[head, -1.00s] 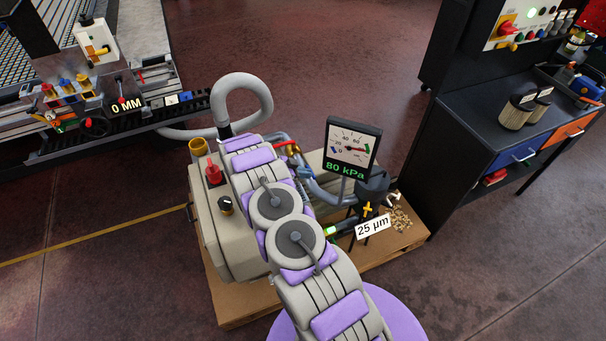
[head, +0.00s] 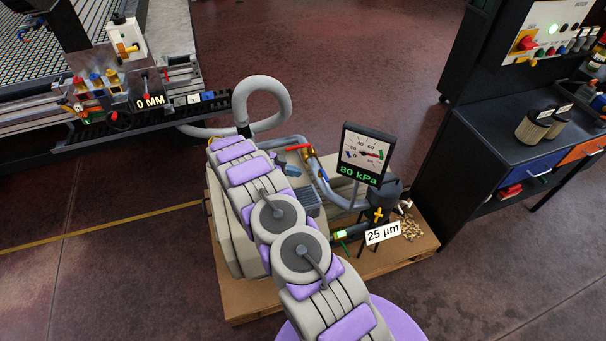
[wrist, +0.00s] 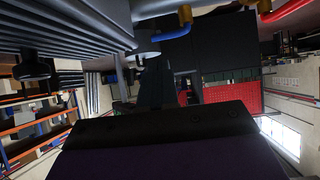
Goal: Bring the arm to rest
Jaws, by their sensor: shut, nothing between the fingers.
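My arm (head: 285,235) reaches forward from the bottom of the head view, jointed and bent, over the pump unit (head: 225,240) on its wooden pallet (head: 250,305). The arm's far end lies over the top of the pump unit and hides much of it. My gripper (wrist: 170,122) shows in the wrist view as a dark, purple-edged block along the bottom, and it is shut with nothing in it. Its fingertips are hard to make out in either view.
A gauge (head: 364,155) reading 80 kPa and a 25 µm label (head: 383,233) stand right of the arm. A grey hose (head: 265,85) loops behind it. The grid table (head: 40,65) is at the back left, a dark workbench (head: 480,130) at right. Open floor lies between.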

